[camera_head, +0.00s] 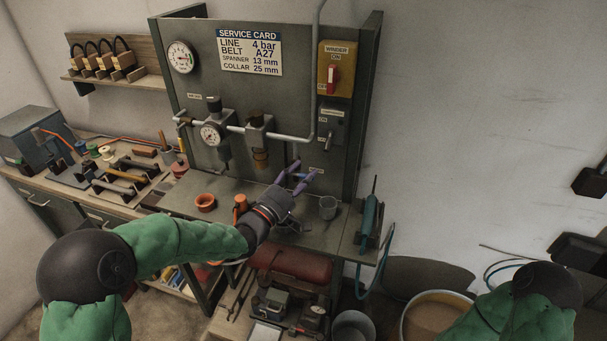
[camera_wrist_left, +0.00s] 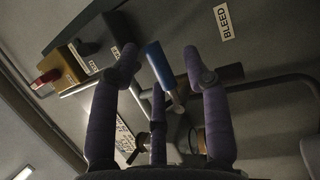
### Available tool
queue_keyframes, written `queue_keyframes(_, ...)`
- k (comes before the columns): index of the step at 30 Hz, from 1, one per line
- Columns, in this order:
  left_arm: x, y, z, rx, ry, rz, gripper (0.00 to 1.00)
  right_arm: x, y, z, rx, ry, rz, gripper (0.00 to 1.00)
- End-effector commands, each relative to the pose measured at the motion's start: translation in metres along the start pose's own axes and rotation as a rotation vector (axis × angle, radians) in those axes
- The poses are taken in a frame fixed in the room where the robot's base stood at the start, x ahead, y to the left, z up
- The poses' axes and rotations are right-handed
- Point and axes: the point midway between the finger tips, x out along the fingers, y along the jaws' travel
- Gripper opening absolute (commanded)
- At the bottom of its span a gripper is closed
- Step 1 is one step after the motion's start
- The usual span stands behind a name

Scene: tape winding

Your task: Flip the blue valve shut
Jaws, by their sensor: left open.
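The blue valve handle (camera_wrist_left: 160,65) shows in the left wrist view as a short, tilted blue lever with a pale metal end, on pipework. My left gripper (camera_head: 302,178) is open in front of the lower part of the grey panel, its purple fingers pointing at it. In the left wrist view the fingers of my left gripper (camera_wrist_left: 160,78) stand on both sides of the handle, with gaps visible; I cannot tell whether any finger touches it. In the head view I cannot make out the handle near my fingers. My right gripper is not in view.
The grey panel (camera_head: 290,85) carries a pipe (camera_head: 280,134), a gauge (camera_head: 211,134) and a yellow switch box (camera_head: 336,68). A BLEED label (camera_wrist_left: 222,22) is near the handle. A grey cup (camera_head: 328,208) and orange ring (camera_head: 205,202) sit on the shelf below.

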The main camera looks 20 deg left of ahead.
Motion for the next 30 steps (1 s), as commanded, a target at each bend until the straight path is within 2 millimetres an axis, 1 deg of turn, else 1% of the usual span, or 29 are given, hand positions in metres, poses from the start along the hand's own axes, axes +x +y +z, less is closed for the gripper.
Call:
queue_keyframes(5,-0.029,0.0,-0.001,0.0,0.004,-0.001,0.47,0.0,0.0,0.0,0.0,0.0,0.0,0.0)
queue_keyframes(12,-0.076,0.0,-0.001,0.0,0.004,0.0,0.47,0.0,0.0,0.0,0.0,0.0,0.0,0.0)
queue_keyframes(16,-0.096,0.0,-0.002,0.0,0.004,0.0,0.47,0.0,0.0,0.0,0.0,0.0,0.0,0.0)
queue_keyframes(21,-0.11,0.0,-0.001,0.0,0.002,0.001,0.47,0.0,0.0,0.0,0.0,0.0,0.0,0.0)
queue_keyframes(30,-0.113,0.001,0.0,0.001,0.0,0.002,0.47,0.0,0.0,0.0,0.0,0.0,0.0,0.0)
